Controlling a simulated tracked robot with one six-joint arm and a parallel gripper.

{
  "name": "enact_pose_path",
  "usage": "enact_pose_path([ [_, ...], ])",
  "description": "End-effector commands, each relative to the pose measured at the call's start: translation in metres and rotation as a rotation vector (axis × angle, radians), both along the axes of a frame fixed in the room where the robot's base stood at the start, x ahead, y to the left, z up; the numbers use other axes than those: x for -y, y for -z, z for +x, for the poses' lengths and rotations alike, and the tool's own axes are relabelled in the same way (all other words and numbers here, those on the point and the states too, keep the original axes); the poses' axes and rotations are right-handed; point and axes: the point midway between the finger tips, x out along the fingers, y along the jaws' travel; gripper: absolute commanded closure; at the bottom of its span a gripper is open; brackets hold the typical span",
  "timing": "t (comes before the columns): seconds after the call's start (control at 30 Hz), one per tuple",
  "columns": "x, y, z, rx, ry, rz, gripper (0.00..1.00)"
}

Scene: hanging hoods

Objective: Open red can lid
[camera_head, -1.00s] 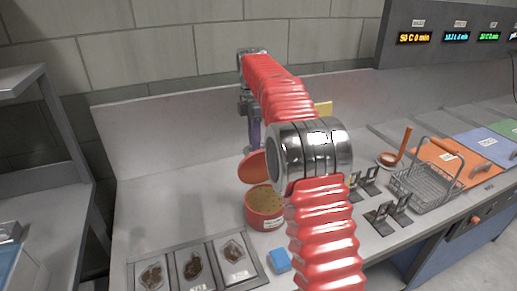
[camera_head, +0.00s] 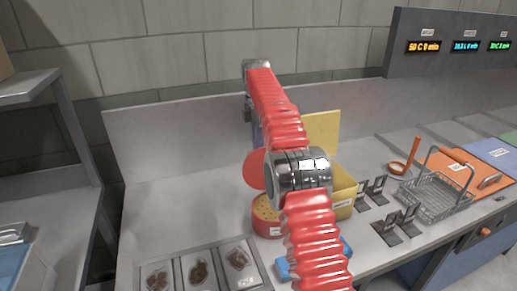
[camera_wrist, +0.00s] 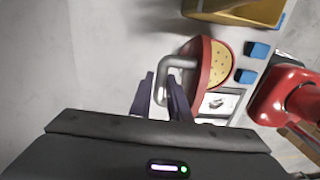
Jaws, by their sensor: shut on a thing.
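The red can (camera_head: 264,229) stands on the counter, and its yellow, dotted contents show. Its red lid (camera_head: 254,170) stands raised at the back of the can, partly hidden by my arm. In the wrist view the lid (camera_wrist: 205,60) is seen near edge-on, with a grey hooked handle (camera_wrist: 176,64) on its outer side. My gripper (camera_wrist: 160,98) is shut on the end of this handle, with one dark finger on either side. In the head view my gripper (camera_head: 257,132) is mostly hidden behind my red arm.
A yellow box (camera_head: 343,190) with a raised yellow lid (camera_head: 322,129) stands right of the can, partly behind my arm. A sample tray (camera_head: 198,269) and a blue piece (camera_head: 283,268) lie in front. A wire basket (camera_head: 437,192) stands right. The counter left of the can is clear.

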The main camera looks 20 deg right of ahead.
Motion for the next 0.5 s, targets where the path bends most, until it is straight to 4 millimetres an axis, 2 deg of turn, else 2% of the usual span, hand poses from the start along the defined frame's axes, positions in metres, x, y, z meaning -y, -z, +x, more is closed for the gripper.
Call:
enact_pose_path([
  [0.03,-0.0019,0.0016,0.0082,0.028,-0.004,0.0,1.0],
  [0.2,-0.0025,0.002,0.0083,0.028,-0.005,0.001,1.0],
  [0.23,-0.0026,0.0021,0.0083,0.028,-0.005,0.001,0.82],
  [0.43,-0.0024,0.0023,0.0078,0.026,-0.005,0.001,0.68],
  [0.5,-0.0023,0.0023,0.0075,0.026,-0.004,0.0,0.68],
])
